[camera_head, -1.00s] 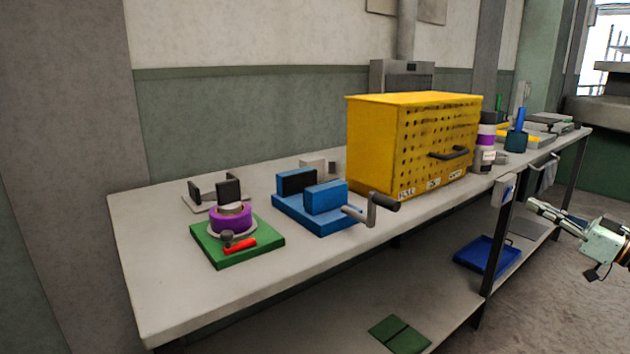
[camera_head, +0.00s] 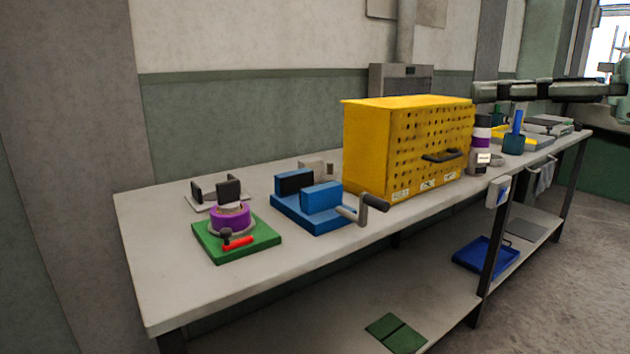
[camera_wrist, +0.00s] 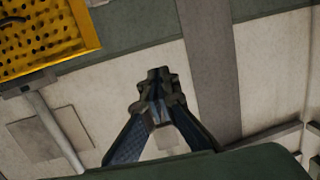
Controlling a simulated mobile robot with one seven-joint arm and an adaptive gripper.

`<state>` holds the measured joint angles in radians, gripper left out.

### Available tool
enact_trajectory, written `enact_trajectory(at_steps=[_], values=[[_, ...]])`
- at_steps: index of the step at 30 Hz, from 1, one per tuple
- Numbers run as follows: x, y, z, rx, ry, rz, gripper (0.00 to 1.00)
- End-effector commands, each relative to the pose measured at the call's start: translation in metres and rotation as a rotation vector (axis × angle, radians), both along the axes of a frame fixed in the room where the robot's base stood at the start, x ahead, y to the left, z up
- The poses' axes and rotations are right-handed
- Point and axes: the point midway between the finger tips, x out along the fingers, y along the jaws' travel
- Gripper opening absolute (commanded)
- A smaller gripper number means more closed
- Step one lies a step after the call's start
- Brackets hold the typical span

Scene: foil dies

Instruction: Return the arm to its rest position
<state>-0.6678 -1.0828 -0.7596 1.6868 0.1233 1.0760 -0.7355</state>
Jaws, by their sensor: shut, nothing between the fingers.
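My gripper (camera_wrist: 158,78) shows in the wrist view with its two dark fingers brought together at the tips and nothing between them. Behind the fingers are the pale wall and a grey pillar, so it points at the wall and is clear of the bench. In the head view my arm reaches in from the right edge, roughly level, in front of the far end of the bench. I cannot make out the fingers there.
A yellow perforated cabinet (camera_head: 372,150) stands on the long bench (camera_head: 180,285), left of my arm. A blue vise (camera_head: 320,196) and a green base with a purple ring (camera_head: 237,241) sit nearer. A blue tray (camera_head: 485,254) lies on the lower shelf.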

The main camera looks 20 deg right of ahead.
Motion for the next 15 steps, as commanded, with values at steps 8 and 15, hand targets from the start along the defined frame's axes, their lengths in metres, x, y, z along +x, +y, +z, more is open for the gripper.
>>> enact_trajectory(at_steps=[8, 15], values=[[0.024, 0.158, -0.127, -0.144, 0.429, -0.141, 0.00], [0.019, 0.195, -0.274, -0.213, 0.766, -0.333, 0.00]])
